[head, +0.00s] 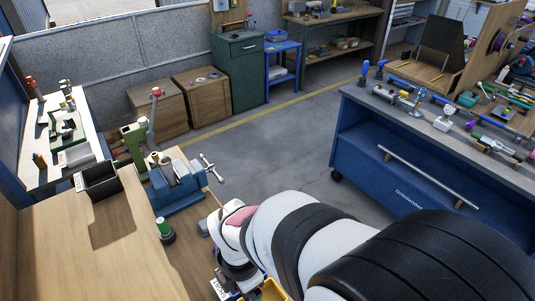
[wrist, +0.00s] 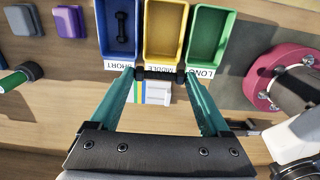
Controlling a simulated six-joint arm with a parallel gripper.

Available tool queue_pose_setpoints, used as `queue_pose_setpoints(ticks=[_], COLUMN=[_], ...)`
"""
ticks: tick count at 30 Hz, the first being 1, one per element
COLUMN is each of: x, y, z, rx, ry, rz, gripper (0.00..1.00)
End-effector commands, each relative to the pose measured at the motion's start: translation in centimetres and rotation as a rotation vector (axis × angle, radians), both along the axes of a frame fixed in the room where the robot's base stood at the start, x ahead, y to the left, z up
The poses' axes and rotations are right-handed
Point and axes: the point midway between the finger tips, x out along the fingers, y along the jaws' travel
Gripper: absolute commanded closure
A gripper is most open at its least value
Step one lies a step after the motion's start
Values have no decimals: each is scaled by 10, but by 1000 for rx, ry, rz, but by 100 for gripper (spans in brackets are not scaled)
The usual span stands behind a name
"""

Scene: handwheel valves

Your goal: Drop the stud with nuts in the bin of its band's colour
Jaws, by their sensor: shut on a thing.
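In the wrist view my gripper (wrist: 160,75) has its two teal fingers closed on the ends of a dark stud with nuts (wrist: 160,74). The stud lies crosswise between the fingertips; I cannot make out its band's colour. Just past it stand a blue bin (wrist: 103,42) labelled SHORT, a yellow bin (wrist: 150,35) labelled MIDDLE and a green bin (wrist: 195,50) labelled LONG. The stud shows in front of the yellow bin's near edge. Another dark stud (wrist: 121,30) lies in the blue bin. In the head view my arm hides the gripper; part of a yellow bin (head: 272,291) shows.
A white piece with blue, yellow and green stripes (wrist: 153,93) shows below the stud. A pink flanged part (wrist: 262,80) is at the right, and grey (wrist: 20,20) and purple (wrist: 70,20) blocks at the left. A blue vise (head: 177,185) stands on the wooden bench.

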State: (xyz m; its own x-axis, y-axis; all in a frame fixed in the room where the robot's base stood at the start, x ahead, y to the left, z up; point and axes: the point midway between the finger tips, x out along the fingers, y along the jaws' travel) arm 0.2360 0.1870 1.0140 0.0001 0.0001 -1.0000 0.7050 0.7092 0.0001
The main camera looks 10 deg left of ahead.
Motion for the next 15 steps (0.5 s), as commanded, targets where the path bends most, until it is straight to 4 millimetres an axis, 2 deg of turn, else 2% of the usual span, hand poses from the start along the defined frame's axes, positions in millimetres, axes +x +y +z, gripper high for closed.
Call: queue_pose_setpoints(ticks=[1,3,10,13,15], x=[0,0,1,3,7], y=[0,0,0,-4,-7], z=[0,0,0,-1,-1], rx=[0,0,0,0,-1], ry=[0,0,0,0,-1], rz=[0,0,-30,-191,-389], gripper=[70,78,78,78,78])
